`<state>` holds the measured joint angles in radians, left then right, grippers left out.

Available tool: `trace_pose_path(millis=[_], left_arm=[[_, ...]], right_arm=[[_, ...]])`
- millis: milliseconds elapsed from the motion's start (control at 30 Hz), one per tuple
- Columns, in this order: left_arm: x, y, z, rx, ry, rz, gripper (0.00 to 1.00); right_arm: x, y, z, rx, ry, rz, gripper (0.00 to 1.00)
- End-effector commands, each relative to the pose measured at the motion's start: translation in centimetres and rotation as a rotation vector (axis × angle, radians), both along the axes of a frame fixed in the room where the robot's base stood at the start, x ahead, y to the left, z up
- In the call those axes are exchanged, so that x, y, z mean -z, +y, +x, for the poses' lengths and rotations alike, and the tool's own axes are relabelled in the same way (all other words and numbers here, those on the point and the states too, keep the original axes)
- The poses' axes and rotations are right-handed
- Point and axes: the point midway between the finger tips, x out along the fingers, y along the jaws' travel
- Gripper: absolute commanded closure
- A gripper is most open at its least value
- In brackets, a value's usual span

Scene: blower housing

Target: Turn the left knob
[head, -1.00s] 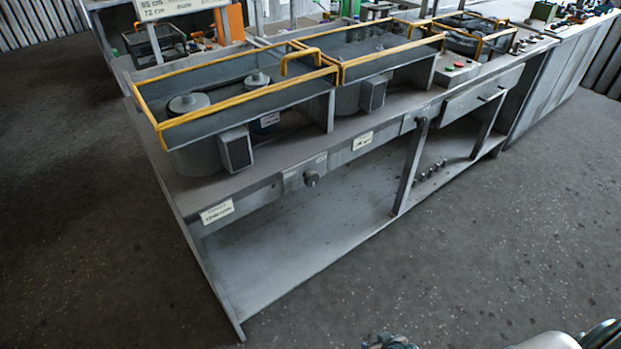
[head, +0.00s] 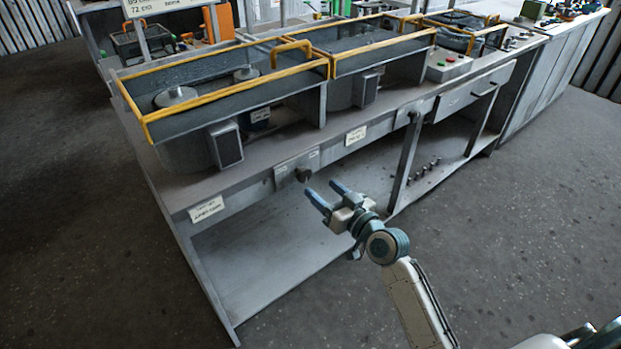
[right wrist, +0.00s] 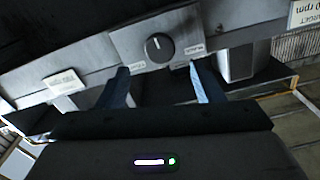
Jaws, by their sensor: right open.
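The left knob (head: 303,174) is a small dark round knob on a grey plate on the front edge of the workbench. In the right wrist view the left knob (right wrist: 159,47) shows a white pointer line and lies beyond the fingertips, roughly centred between them. My right gripper (head: 323,189) is open and empty, with its blue fingers pointing at the knob. A gap shows between fingertips and knob in the head view. In the right wrist view my right gripper (right wrist: 159,69) has its two fingers wide apart. My left gripper is not in view.
A second knob (head: 415,116) sits farther right on the bench front (head: 250,196). Blower housings with yellow-framed covers (head: 240,94) stand on top. A paper label (head: 206,209) is left of the left knob. The lower shelf is mostly bare; the floor in front is clear.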

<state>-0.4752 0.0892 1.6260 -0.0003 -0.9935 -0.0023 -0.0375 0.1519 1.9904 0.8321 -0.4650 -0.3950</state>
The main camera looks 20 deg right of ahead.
Motion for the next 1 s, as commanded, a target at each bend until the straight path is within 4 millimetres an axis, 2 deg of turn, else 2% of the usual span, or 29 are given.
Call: trace_pose_path(millis=[100,300,467,700,733,933,1000], left_arm=[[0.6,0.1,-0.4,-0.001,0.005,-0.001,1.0],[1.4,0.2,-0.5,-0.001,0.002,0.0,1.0],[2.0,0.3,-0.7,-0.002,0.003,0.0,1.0],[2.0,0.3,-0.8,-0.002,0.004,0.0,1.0],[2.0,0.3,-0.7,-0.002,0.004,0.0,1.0],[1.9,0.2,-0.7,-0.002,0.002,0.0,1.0],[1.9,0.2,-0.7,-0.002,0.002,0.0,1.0]], right_arm=[[-0.2,0.8,2.3,0.0,0.0,0.003,0.4],[-0.1,1.8,4.8,0.001,0.001,0.001,0.4],[0.0,2.0,5.6,0.0,0.002,0.0,0.4],[0.1,2.1,5.7,0.001,0.002,-0.001,0.4],[0.1,2.1,5.6,0.001,0.002,-0.001,0.42],[0.1,2.1,5.6,0.001,0.002,-0.001,0.81],[0.1,2.1,5.6,0.001,0.002,-0.001,0.84]])
